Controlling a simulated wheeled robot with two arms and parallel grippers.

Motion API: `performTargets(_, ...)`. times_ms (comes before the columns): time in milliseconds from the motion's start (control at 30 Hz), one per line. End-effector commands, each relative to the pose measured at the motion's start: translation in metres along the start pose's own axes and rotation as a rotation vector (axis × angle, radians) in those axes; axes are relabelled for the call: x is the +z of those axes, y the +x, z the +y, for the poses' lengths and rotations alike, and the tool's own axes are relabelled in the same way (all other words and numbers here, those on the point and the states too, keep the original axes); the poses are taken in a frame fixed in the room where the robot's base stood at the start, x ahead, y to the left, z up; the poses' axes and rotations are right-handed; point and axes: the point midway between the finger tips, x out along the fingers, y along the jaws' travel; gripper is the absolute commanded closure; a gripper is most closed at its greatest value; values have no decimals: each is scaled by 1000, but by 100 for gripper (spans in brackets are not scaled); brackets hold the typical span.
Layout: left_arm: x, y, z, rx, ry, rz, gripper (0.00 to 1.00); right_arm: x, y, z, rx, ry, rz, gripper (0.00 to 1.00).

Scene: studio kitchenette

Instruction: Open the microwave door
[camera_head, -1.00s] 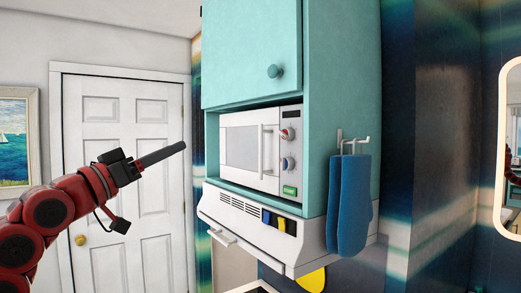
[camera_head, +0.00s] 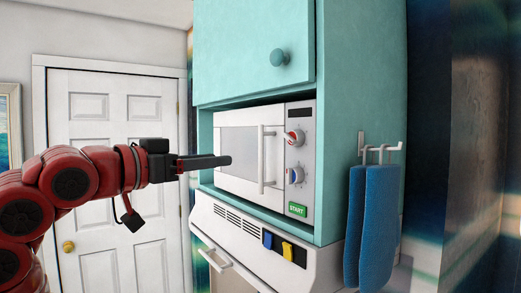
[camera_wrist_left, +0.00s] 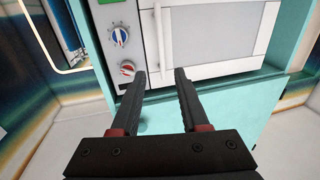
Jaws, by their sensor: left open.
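The white microwave (camera_head: 225,183) sits in a teal cabinet niche, its door (camera_head: 238,150) shut. Its vertical handle (camera_head: 262,160) is on the door's right side, beside two knobs and a green START button (camera_head: 297,209). My left gripper (camera_head: 228,161) is in front of the door, left of the handle in the head view, and apart from it. In the left wrist view the gripper (camera_wrist_left: 160,72) is open with nothing between its fingers; the handle (camera_wrist_left: 161,38) shows beyond the fingertips. The microwave door (camera_wrist_left: 215,40) also shows there. My right gripper is not in view.
A teal cupboard door with a round knob (camera_head: 280,57) is above. A white door (camera_head: 110,130) stands behind my arm.

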Motion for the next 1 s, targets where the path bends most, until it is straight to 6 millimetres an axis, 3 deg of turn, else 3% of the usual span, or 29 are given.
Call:
performTargets(300, -4, 78, 3, 6, -4, -1, 55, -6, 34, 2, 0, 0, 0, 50)
performTargets(500, -4, 114, 2, 5, -3, -1, 55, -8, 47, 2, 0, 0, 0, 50)
performTargets(700, -2, 130, 1, 2, -1, 0, 55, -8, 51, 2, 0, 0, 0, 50)
performTargets(1000, -1, 131, 1, 1, 1, 1, 57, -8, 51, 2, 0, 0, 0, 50)
